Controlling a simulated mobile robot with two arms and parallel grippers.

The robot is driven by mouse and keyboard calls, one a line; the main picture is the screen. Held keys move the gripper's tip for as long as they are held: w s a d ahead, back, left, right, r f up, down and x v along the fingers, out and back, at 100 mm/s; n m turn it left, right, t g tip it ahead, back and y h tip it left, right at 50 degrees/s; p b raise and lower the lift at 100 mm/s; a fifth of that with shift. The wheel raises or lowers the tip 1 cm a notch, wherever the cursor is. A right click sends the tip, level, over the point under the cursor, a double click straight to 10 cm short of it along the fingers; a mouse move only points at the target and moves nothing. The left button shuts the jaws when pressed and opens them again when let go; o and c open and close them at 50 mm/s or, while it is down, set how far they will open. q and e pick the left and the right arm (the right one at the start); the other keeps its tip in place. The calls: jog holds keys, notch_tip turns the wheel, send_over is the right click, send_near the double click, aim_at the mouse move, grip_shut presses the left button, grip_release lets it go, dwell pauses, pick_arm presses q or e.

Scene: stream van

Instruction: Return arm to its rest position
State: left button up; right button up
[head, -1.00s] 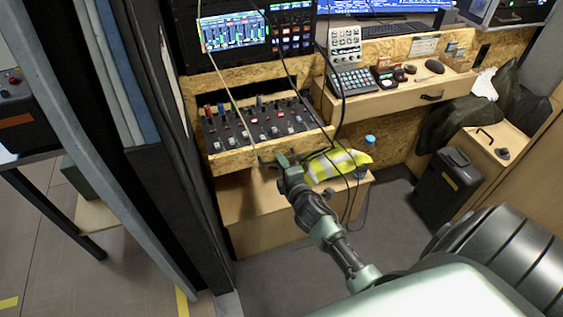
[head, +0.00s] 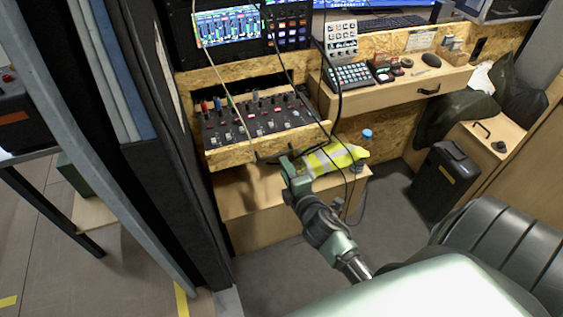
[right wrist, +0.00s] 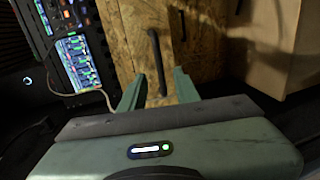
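My right gripper (head: 289,164) is at the front of the pulled-out wooden drawer (head: 228,155) that holds a mixer panel. In the right wrist view, its two green fingers (right wrist: 158,92) are apart. A dark bar handle (right wrist: 157,60) shows between and beyond them, with gaps on both sides. Nothing is held. My right arm (head: 325,230) reaches forward and down from the lower right. My left gripper is in neither view.
A yellow hi-vis vest (head: 335,158) and a blue-capped bottle (head: 367,134) are close right of the gripper. Cables hang around it. A second drawer (head: 400,98), a black bin (head: 443,180) and a dark chair (head: 500,250) stand right. Grey floor (head: 390,220) lies between.

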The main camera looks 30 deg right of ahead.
jog(key=shift+s+a+r, duration=0.1)
jog(key=shift+s, duration=0.45)
jog(key=s+a+f+m+g+y, duration=0.15)
jog(key=s+f, duration=0.35)
jog(key=f, duration=0.5)
jog(key=s+a+f+m+g, duration=0.3)
jog(key=s+f, duration=0.1)
jog(key=f, duration=0.6)
jog(key=s+a+f+m+g+y, duration=0.1)
jog(key=s+a+f+m+g, duration=0.3)
jog(key=f, duration=0.6)
jog(key=s+f+m+g, duration=0.1)
jog(key=s+f+g, duration=0.1)
jog(key=s+f, duration=0.3)
jog(key=s+f+m+g, duration=0.1)
jog(key=s+f, duration=0.4)
jog(key=s, duration=0.9)
jog(key=s+a+f+m+g+y, duration=0.1)
jog(key=s+f, duration=0.4)
jog(key=s, duration=0.5)
jog(key=shift+m+g, duration=0.75)
jog(key=shift+g, duration=0.1)
jog(key=shift+r, duration=0.1)
